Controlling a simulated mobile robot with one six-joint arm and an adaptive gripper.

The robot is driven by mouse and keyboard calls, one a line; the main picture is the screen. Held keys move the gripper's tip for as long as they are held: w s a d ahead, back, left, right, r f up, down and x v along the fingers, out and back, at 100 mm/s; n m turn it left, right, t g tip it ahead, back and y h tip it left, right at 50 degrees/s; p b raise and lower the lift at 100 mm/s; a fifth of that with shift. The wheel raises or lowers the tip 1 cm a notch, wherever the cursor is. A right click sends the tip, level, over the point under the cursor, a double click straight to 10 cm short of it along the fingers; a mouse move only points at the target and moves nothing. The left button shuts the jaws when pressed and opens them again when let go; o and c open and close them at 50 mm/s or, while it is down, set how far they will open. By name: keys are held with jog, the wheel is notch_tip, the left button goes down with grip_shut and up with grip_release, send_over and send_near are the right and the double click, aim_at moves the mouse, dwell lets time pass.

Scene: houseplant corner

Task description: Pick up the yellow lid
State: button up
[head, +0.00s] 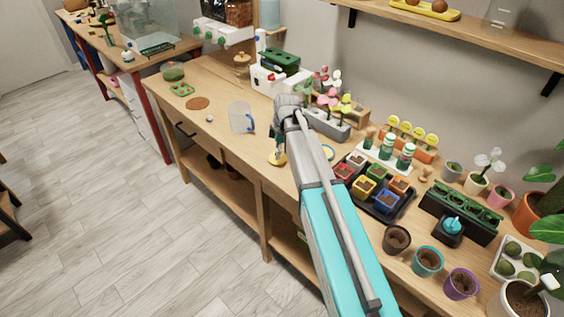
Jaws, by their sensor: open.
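A round yellow piece that looks like the yellow lid (277,159) lies on the wooden workbench (222,90), near its front edge, left of my forearm. A dark part, which seems to be my gripper (280,146), hangs from the wrist right above it and overlaps it in the picture. My gripper is open. It is small and partly hidden by my arm, so I cannot tell whether the fingers touch the lid.
A clear mug (239,117) with a blue handle stands to the left. A black tray of coloured pots (374,190) stands right of my arm. A grey planter with flowers (327,124) is behind. The bench front left is mostly clear.

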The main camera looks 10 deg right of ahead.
jog(key=shift+a+f+b, duration=0.15)
jog(key=shift+f+b, duration=0.3)
jog(key=shift+f, duration=0.25)
jog(key=c, duration=1)
